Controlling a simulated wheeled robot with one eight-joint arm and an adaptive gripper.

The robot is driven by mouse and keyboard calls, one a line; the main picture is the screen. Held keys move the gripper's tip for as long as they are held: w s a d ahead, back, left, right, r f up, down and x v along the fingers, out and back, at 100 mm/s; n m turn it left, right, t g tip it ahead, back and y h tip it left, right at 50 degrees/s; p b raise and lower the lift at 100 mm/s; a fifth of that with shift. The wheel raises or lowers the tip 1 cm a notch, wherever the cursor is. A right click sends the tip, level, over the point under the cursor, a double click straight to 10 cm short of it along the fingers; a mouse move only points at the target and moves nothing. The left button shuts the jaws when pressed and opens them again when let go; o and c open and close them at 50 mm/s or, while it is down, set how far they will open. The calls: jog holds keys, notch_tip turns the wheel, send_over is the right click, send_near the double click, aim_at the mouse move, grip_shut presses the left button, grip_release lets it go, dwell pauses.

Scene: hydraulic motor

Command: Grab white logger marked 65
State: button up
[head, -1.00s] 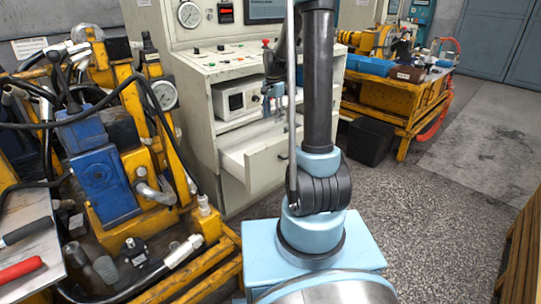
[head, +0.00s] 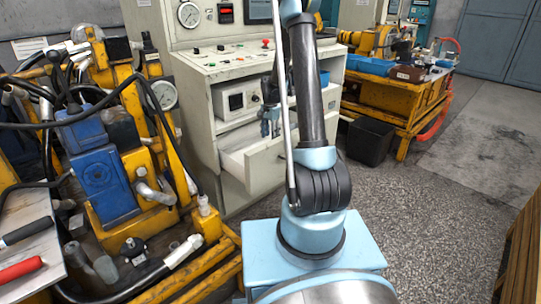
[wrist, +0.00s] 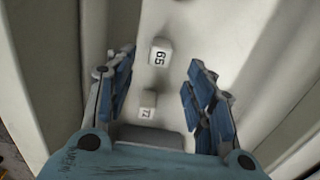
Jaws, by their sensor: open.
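The white logger marked 65 (wrist: 160,52) is a small white block on a pale surface, in the upper middle of the wrist view. My gripper (wrist: 163,88) is open in the wrist view, with its blue fingers on either side of the view's middle and nothing between them touched. The logger shows just beyond the fingertips, roughly between them. In the head view my gripper (head: 270,128) is in front of the cabinet's open drawer (head: 258,162). I cannot make out the logger there.
A second white block, marked 71 or similar (wrist: 148,104), lies nearer my gripper. Pale walls flank the surface in the wrist view. In the head view a boxed instrument (head: 237,98) sits on the shelf above the drawer. Yellow machinery (head: 130,120) stands at left.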

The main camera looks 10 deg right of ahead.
jog(key=shift+w+d+f, duration=0.1)
jog(key=shift+f, duration=2.05)
jog(key=shift+w+d+f, duration=0.1)
jog(key=shift+f, duration=2)
jog(key=c, duration=1.2)
